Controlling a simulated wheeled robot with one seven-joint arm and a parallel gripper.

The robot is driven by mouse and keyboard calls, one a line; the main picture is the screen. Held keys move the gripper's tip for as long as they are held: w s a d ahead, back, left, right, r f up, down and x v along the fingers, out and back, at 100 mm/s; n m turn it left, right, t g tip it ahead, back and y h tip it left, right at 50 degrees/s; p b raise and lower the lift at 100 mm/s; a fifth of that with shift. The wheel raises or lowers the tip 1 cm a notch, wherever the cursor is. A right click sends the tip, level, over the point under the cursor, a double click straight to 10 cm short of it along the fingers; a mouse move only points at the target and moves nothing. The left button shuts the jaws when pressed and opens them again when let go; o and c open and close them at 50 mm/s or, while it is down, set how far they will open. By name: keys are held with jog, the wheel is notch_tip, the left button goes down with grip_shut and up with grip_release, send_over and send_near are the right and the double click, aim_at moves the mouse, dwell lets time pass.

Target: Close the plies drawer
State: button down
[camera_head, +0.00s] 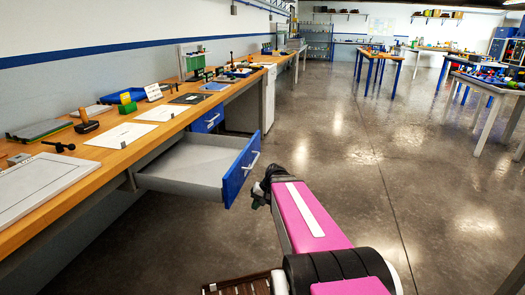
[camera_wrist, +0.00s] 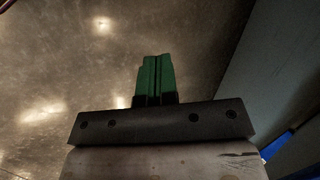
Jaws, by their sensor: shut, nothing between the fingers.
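The drawer is pulled far out from under the wooden workbench. The wrist view shows mostly floor, with a grey panel and a bit of blue at the right.
The wooden workbench (camera_head: 125,150) runs along the left wall with papers, tools and boxes on it. A second blue drawer front (camera_head: 207,120) sits beyond, under the bench. The concrete floor (camera_head: 340,140) to the right is clear. Other tables stand farther off.

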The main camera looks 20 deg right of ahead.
jog(key=w+d+r+m+t+y, duration=0.2)
jog(key=w+d+r+t+y, duration=0.3)
jog(key=w+d+r, duration=0.4)
jog(key=m+t+y, duration=0.1)
jog(key=t+y, duration=0.2)
jog(key=y, duration=0.2)
send_near(259, 147)
jog(key=x, duration=0.7)
jog(key=shift+a, duration=0.25)
jog(key=x, duration=2.6)
jog(key=w+f+x, duration=0.1)
jog(key=x, duration=1.2)
jog(key=shift+d+r, duration=0.1)
jog(key=shift+d, duration=0.1)
jog(key=shift+a, duration=0.1)
